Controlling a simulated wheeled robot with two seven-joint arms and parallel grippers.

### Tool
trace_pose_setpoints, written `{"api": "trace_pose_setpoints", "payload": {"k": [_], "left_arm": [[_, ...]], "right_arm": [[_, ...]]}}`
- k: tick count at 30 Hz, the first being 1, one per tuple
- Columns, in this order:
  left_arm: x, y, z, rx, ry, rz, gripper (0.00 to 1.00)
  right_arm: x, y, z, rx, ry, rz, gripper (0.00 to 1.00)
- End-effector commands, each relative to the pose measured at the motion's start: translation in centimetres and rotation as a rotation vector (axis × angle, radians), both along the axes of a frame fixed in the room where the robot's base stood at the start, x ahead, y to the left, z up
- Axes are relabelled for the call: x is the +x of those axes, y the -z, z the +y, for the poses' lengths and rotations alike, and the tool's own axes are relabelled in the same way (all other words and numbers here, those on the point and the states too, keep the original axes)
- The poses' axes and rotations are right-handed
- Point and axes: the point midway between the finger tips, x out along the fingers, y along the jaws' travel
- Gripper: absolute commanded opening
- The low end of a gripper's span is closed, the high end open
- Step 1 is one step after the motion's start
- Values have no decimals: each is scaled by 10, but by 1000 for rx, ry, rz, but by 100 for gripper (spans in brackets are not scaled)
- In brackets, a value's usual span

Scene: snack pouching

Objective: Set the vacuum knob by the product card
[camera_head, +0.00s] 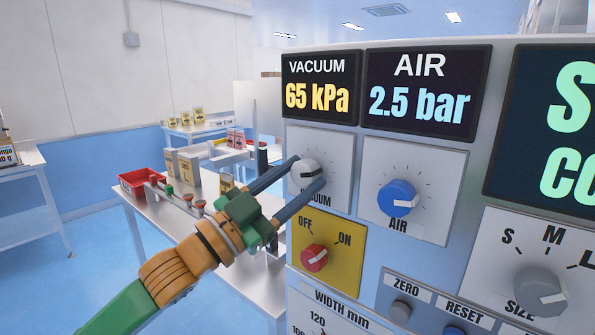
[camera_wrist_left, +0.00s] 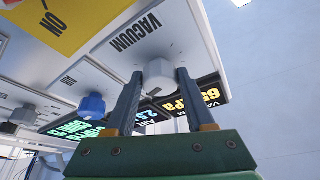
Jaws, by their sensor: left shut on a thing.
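The grey-white vacuum knob (camera_head: 306,170) sits on its white plate under the VACUUM display (camera_head: 321,86), which reads 65 kPa. My left gripper (camera_head: 311,174) is shut on this knob, one finger on each side. In the left wrist view the knob (camera_wrist_left: 158,78) shows between the two dark fingers of the left gripper (camera_wrist_left: 158,72). The fingers hide part of the dial and its lettering. A box or card with partly cut-off text (camera_head: 6,152) stands at the far left; I cannot tell if it is the product card. My right gripper is not in view.
The blue AIR knob (camera_head: 398,198) is right of the vacuum knob; its display (camera_head: 422,93) reads 2.5 bar. The red OFF/ON switch (camera_head: 314,257) sits just below. The grey SIZE knob (camera_head: 540,292) is lower right. A table (camera_head: 245,255) with boxes and a red bin (camera_head: 139,181) stands behind my left arm.

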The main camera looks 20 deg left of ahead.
Motion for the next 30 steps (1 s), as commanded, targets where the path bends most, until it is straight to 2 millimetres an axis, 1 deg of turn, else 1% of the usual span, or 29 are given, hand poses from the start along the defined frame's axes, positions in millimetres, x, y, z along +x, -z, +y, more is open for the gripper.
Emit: {"api": "trace_pose_setpoints", "payload": {"k": [1, 5, 17, 18, 20, 21, 30], "left_arm": [[0, -2, 1, 12, -2, -4, 0], [0, -1, 1, 32, -2, -11, 0], [0, 0, 1, 40, -1, -16, 0], [0, 0, 1, 40, -1, -16, 57], [0, 0, 1, 40, -1, -16, 73], [0, 0, 1, 40, -1, -16, 84], [-1, 1, 1, 40, -1, -15, 84]], "right_arm": [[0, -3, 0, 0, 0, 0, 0], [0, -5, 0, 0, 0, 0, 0], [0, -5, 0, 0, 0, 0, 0], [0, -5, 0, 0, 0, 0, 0], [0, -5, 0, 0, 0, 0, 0], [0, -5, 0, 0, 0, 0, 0], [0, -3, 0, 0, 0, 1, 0]]}}
